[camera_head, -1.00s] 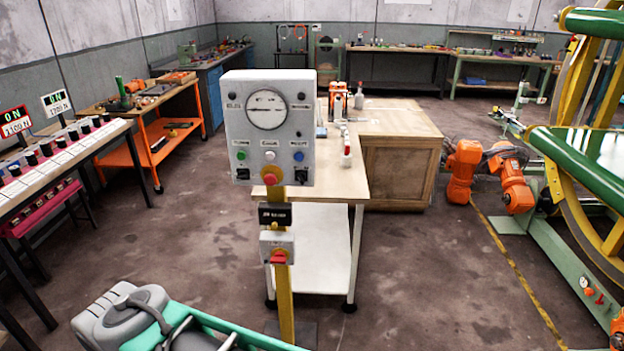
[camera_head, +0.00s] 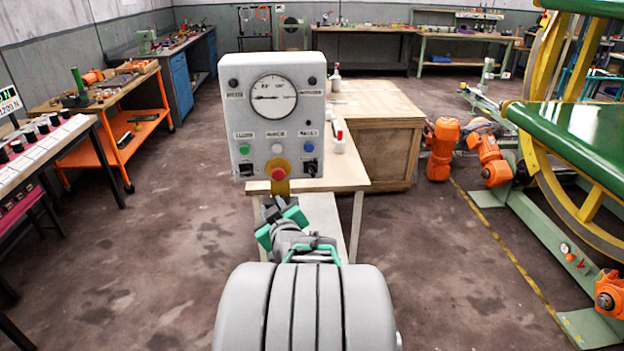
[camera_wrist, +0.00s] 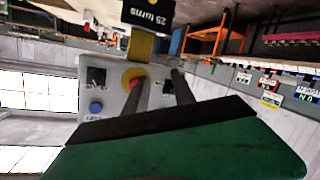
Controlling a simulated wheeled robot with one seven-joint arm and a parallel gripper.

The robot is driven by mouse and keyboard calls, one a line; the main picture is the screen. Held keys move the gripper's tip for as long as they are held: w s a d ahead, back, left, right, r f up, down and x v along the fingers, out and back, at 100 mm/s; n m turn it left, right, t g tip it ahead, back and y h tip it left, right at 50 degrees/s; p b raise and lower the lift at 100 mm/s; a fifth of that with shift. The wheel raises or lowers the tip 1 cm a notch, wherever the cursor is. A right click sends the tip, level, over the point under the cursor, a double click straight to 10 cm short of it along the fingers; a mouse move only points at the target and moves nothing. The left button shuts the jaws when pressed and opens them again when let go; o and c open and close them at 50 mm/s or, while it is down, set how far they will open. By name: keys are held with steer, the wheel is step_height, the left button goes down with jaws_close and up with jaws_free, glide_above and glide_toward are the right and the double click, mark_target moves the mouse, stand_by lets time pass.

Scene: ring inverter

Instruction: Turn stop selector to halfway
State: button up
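The grey control panel (camera_head: 272,115) stands ahead of me with a round dial, small buttons and a red push button (camera_head: 278,172) on a yellow collar. Black selectors sit at its lower left (camera_head: 246,169) and lower right (camera_head: 311,168); their labels are too small to tell which is the stop selector. My gripper (camera_head: 274,208) is just below the panel in the head view. The wrist view shows the panel upside down. Contact cannot be told.
A black "25 turns" plate (camera_wrist: 148,14) is on the yellow post in the wrist view. Orange robot arms (camera_head: 442,148) and a large green and yellow machine (camera_head: 575,135) are at right. Open floor lies left.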

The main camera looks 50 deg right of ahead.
mark_target(312, 174)
steer(key=s+d+r+m+h, duration=0.25)
steer(key=s+d+h, duration=0.25)
steer(key=s+d, duration=0.25)
steer(key=shift+n+g, duration=0.35)
steer(key=shift+g, duration=0.05)
steer(key=p+x, duration=0.2)
steer(key=x, duration=0.5)
steer(key=shift+w+d+r, duration=0.1)
steer(key=shift+w+r, duration=0.1)
steer(key=shift+w, duration=0.05)
steer(key=shift+w+d, duration=0.25)
steer(key=shift+d, duration=0.05)
jaws_close()
